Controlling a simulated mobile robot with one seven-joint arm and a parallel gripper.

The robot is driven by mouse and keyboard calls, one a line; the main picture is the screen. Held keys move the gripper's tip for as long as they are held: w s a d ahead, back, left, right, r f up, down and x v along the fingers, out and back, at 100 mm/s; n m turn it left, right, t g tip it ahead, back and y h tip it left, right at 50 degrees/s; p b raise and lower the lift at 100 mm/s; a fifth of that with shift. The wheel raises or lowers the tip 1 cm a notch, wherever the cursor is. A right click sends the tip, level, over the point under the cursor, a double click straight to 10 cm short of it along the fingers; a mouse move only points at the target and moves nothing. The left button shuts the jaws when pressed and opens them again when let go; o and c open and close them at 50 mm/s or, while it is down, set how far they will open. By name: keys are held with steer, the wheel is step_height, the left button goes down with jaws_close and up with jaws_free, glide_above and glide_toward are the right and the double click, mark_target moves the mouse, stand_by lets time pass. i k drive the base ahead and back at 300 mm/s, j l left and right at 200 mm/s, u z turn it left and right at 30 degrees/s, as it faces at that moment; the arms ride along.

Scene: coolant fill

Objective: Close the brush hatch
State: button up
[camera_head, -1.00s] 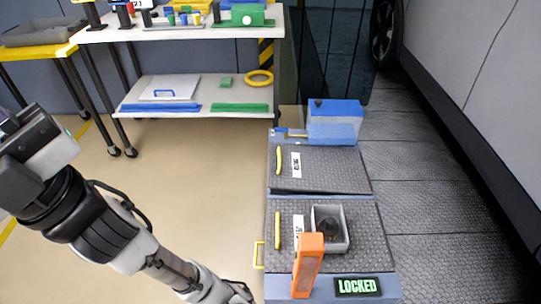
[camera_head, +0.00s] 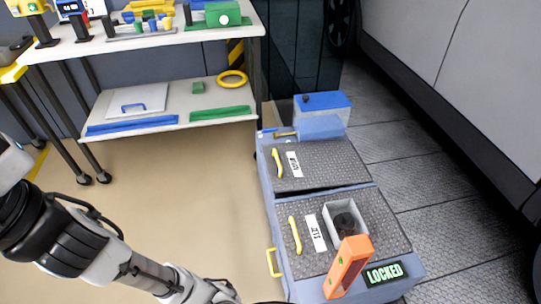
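A low blue-grey unit with two dark tread-plate hatches stands right of centre. The far hatch (camera_head: 318,168) has a yellow handle (camera_head: 277,163) and a small white label (camera_head: 294,164). A dark gap shows along its near edge, so it looks slightly raised there. The near hatch (camera_head: 362,220) has a yellow handle (camera_head: 295,235) and a white label (camera_head: 315,233), and looks flat. The labels are too small to read surely, so I cannot tell which is the brush hatch. My arm enters at the lower left; my gripper is out of view.
A grey box (camera_head: 328,213) with a dark item and an orange upright piece (camera_head: 348,266) stand on the unit's near part, beside a green LOCKED sign (camera_head: 384,274). A blue box (camera_head: 322,108) is at the far end. A white shelf cart (camera_head: 170,125) stands behind. Floor left is clear.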

mark_target(293, 167)
steer(key=i+j, duration=0.15)
steer(key=j, duration=0.15)
steer(key=i+j+z, duration=0.15)
steer(key=j, duration=0.2)
steer(key=i+j, duration=0.15)
steer(key=j, duration=0.2)
steer(key=i+j, duration=0.2)
steer(key=i, duration=0.2)
steer(key=i+j+z, duration=0.15)
steer(key=i, duration=0.2)
